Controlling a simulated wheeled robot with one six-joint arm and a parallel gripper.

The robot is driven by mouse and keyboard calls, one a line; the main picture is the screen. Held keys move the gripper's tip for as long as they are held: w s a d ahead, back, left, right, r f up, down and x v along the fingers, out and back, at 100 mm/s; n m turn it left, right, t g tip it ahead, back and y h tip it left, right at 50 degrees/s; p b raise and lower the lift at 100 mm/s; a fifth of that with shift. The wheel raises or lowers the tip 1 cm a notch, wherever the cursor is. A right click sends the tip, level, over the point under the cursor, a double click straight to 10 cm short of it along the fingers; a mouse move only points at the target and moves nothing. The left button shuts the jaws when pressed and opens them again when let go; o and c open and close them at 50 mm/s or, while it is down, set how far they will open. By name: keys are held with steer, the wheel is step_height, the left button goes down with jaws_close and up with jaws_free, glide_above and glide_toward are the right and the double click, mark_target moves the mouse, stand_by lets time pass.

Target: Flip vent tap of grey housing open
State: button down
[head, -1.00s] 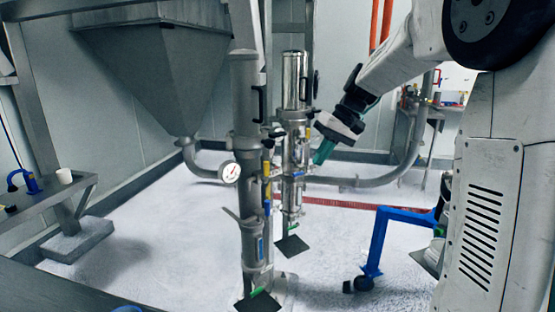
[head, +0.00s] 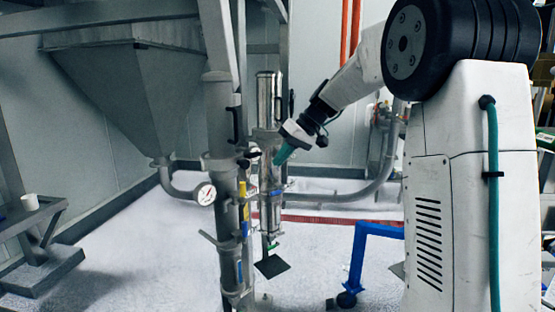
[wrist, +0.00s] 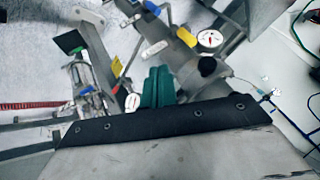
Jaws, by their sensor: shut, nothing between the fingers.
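The grey housing (head: 221,125) is an upright matte column in the middle of the head view. Small yellow (head: 242,190) and blue (head: 244,228) handles sit along its right side; I cannot tell which is the vent tap. A shiny steel housing (head: 268,95) stands just behind it to the right. My gripper (head: 282,154) has teal fingers, shut and empty, pointing down-left beside the shiny housing. In the wrist view the shut fingers (wrist: 160,86) are below yellow handles (wrist: 187,37) and a pressure gauge (wrist: 210,40). Contact with any handle does not show.
A hopper (head: 130,95) with a curved pipe (head: 180,188) stands at the left. A blue stand (head: 358,255) is on the floor right of the housings. A grey bench (head: 40,225) is at the far left. The pale floor (head: 130,250) between is clear.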

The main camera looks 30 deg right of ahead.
mark_target(243, 189)
steer(key=w+a+f, duration=0.1)
steer(key=a+f, duration=0.4)
steer(key=a, duration=0.2)
steer(key=shift+w+a+f, duration=0.3)
steer(key=shift+w+f, duration=0.05)
steer(key=shift+r, duration=0.1)
